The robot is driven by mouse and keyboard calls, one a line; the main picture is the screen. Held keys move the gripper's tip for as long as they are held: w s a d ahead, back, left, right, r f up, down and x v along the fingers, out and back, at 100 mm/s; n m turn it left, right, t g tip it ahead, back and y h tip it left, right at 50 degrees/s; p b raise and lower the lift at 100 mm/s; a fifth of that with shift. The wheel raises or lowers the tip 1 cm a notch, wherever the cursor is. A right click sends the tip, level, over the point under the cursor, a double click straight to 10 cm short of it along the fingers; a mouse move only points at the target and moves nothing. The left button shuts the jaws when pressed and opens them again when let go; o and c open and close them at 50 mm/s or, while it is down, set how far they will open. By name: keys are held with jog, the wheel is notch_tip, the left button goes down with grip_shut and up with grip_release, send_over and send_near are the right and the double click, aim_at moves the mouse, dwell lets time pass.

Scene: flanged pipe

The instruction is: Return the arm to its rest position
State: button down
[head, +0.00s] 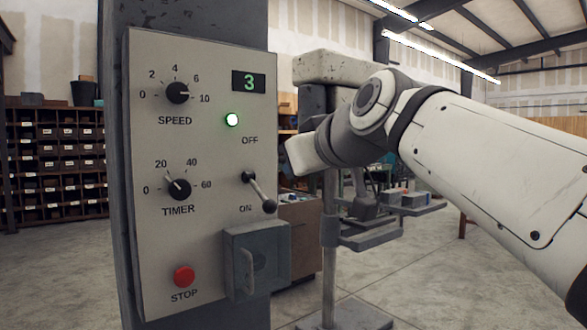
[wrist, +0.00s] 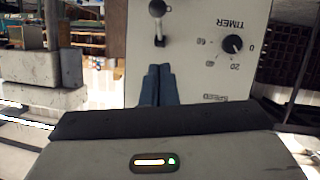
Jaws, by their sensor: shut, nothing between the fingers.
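My arm (head: 485,165) reaches in from the right in the head view, its wrist end just right of the control panel (head: 150,130). The fingers cannot be made out there. In the wrist view, which shows the panel upside down, my gripper (wrist: 159,68) has its two blue-grey fingers together with nothing between them. They overlap the panel face in the picture; the gap to it cannot be judged. The lever (head: 260,192) tilts down toward ON, and it also shows in the wrist view (wrist: 158,22), apart from the fingers in the picture.
A drawer rack (head: 55,165) stands far left. Floor is open lower right.

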jog(key=s+d+f+m+g+h+p, duration=0.45)
jog(key=d+f+p, duration=0.55)
jog(key=p, duration=0.5)
jog(key=s+d+f+m+g+h+p, duration=0.2)
jog(key=s+d+f+g+p, duration=0.3)
jog(key=s+f+p, duration=0.4)
jog(key=s+f+m, duration=0.1)
jog(key=s, duration=0.2)
